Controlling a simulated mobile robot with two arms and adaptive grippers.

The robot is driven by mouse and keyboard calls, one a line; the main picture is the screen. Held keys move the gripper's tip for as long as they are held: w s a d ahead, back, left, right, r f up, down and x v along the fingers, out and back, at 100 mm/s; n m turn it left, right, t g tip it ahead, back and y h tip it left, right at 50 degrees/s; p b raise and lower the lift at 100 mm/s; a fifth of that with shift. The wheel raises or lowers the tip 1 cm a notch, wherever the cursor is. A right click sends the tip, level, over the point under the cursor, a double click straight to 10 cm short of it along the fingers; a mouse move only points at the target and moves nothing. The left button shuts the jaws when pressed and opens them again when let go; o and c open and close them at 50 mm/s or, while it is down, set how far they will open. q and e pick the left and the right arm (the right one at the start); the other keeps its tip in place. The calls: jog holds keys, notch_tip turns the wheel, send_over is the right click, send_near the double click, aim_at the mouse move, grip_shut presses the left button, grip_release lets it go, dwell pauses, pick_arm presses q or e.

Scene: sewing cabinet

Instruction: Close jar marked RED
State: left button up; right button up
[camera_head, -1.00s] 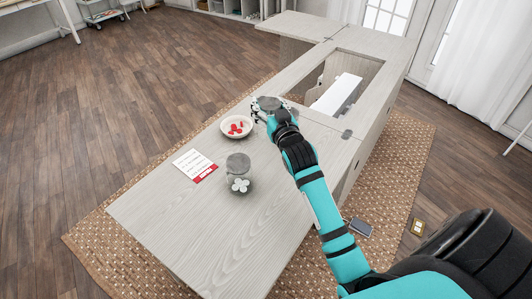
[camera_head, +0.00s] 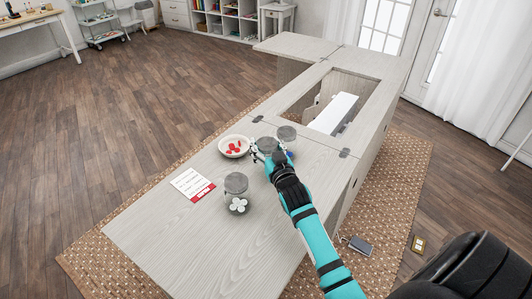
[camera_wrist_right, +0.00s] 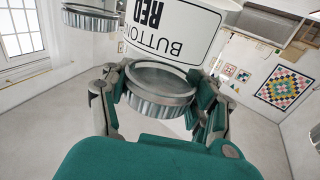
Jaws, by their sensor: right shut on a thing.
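My right gripper (camera_head: 268,152) is shut on a round grey metal lid (camera_wrist_right: 160,88), which its fingers hold from both sides. In the right wrist view a white label (camera_wrist_right: 170,30) reading "BUTTON" and "RED" shows upside down close behind the lid, on the RED jar. I cannot tell whether the lid touches the jar's rim or hangs just above it. In the head view the gripper and lid hide most of this jar. My left gripper is not in view.
A cream bowl (camera_head: 222,153) with red buttons stands left of the gripper. A lidded jar (camera_head: 236,188) with white buttons stands nearer. Another grey-lidded jar (camera_head: 286,133) stands close to the right. A card (camera_head: 190,182) lies on the left. The cabinet's near top is clear.

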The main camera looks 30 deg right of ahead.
jog(key=shift+f, duration=1.4)
jog(key=o, duration=1.8)
jog(key=shift+f, duration=0.1)
jog(key=shift+c, duration=0.2)
pick_arm(q)
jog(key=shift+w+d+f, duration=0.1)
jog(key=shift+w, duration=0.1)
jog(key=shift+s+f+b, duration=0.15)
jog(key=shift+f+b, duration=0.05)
jog(key=shift+b, duration=0.1)
pick_arm(e)
jog(key=v, duration=1.2)
